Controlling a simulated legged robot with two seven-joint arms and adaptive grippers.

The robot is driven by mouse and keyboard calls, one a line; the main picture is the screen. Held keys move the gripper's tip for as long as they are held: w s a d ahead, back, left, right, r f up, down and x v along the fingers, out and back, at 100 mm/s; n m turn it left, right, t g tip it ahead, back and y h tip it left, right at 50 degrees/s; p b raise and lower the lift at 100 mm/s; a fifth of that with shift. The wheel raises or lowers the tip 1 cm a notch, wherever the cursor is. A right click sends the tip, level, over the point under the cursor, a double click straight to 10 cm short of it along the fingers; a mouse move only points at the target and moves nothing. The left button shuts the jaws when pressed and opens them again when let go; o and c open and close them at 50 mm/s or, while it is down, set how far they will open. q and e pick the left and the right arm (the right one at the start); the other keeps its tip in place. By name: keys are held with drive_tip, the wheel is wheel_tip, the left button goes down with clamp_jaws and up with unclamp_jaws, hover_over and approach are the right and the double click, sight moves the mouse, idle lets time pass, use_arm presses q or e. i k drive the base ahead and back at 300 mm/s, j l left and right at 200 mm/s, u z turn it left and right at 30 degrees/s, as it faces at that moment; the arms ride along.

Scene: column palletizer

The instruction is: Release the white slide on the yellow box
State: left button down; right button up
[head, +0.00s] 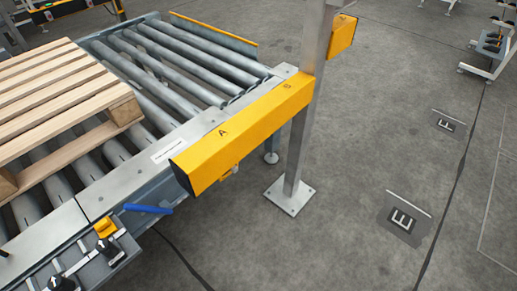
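The long yellow box (245,130) is fixed across a grey metal post, level with the roller conveyor's near right corner. It carries the black letters A and B on its top and has a black end cap at its left end. No other part that looks like a slide is clear on the box. Neither of my grippers is in view.
A wooden pallet (62,90) lies on the roller conveyor (190,62) at left. A blue handle (147,208) and a panel with black knobs (108,250) are at lower left. The post (298,140) stands on a floor plate.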

sight(234, 169)
drive_tip(key=i+l+u, duration=0.1)
drive_tip(key=l, duration=0.3)
drive_tip(key=i+l, duration=0.3)
drive_tip(key=l, duration=0.15)
drive_tip(key=i+l+u, duration=0.15)
drive_tip(key=l, duration=0.25)
drive_tip(key=i+l, duration=0.2)
drive_tip(key=l, duration=0.25)
drive_tip(key=i+l+u, duration=0.15)
drive_tip(key=l, duration=0.3)
drive_tip(key=i+l, duration=0.1)
drive_tip(key=l, duration=0.35)
drive_tip(key=i+l+u, duration=0.15)
drive_tip(key=l, duration=0.35)
drive_tip(key=i+l+u, duration=0.1)
drive_tip(key=l, duration=0.35)
drive_tip(key=i+j, duration=0.35)
drive_tip(key=j, duration=0.15)
